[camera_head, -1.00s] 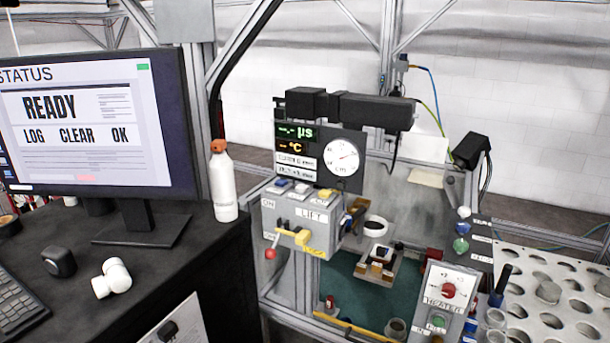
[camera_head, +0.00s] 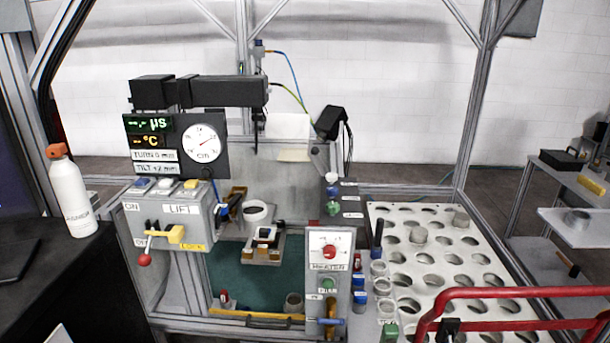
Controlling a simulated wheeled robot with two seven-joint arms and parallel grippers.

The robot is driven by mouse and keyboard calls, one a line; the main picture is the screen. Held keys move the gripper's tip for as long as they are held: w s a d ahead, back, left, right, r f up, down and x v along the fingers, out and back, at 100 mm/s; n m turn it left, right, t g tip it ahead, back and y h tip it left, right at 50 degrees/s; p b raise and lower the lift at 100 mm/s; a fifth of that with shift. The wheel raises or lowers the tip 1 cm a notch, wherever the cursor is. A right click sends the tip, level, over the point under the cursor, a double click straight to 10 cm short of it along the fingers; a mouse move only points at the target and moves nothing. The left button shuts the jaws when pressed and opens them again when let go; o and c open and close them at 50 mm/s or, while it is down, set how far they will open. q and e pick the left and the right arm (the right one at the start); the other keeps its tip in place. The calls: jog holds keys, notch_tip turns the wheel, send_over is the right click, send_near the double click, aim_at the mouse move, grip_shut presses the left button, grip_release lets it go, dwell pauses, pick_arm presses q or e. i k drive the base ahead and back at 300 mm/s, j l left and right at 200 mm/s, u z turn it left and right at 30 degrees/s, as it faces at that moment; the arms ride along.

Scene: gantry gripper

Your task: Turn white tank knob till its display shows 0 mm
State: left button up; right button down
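A small white knob (camera_head: 332,178) sits at the top of a grey column, above a blue knob (camera_head: 332,191) and a green knob (camera_head: 332,208). I cannot tell for certain that it is the tank knob. Two white readout strips sit left of the round dial: the upper (camera_head: 156,156) seems to read TURN 0 mm, and the lower (camera_head: 156,168) seems to read TILT +2 mm, both small and blurred. Neither of my grippers shows in the head view.
The lift box (camera_head: 168,212) with switches stands at the left front. A heater panel (camera_head: 330,249) with a red knob stands in front of the green-floored tank (camera_head: 222,280). A perforated rack (camera_head: 455,260) and a red rail (camera_head: 520,293) lie at the right. A bottle (camera_head: 70,196) stands at the left.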

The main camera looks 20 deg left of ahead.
aim_at(332, 177)
jog(key=i+l+u, duration=0.1)
jog(key=u, duration=0.35)
jog(key=l+u, duration=0.85)
jog(key=l, duration=1.8)
